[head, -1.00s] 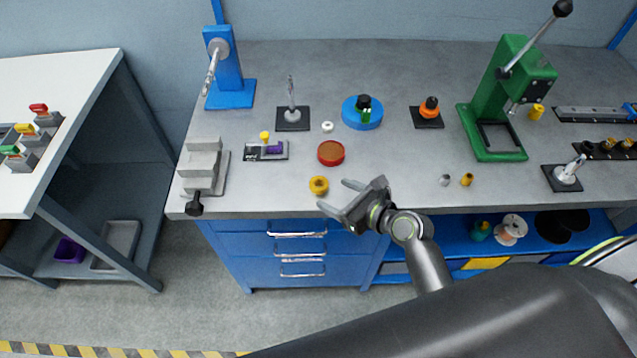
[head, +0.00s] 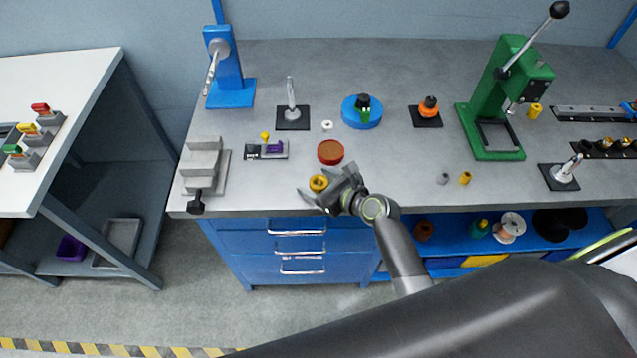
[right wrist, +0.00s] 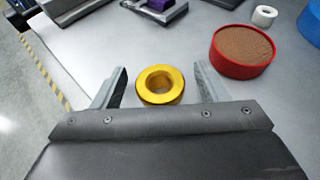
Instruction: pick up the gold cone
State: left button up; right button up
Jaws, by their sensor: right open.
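The gold cone (head: 318,183) stands on the grey bench near its front edge. In the right wrist view it is a shiny gold ring shape (right wrist: 160,85) with a round hole in its top. My right gripper (head: 316,187) is open, with one finger on each side of the cone. In the right wrist view the fingers (right wrist: 160,88) stand apart, the cone between and slightly beyond them, with a gap visible on both sides. I cannot tell how high the fingers are above the bench. My left gripper is not in view.
A red round dish (head: 330,152) with brown filling sits just behind the cone. A small black plate with a purple part (head: 273,148) lies behind left. A grey stepped vise (head: 203,167) stands at the left. Bench space right of the gripper is mostly clear.

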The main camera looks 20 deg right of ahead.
jog(key=c, duration=1.1)
jog(key=shift+r, duration=0.15)
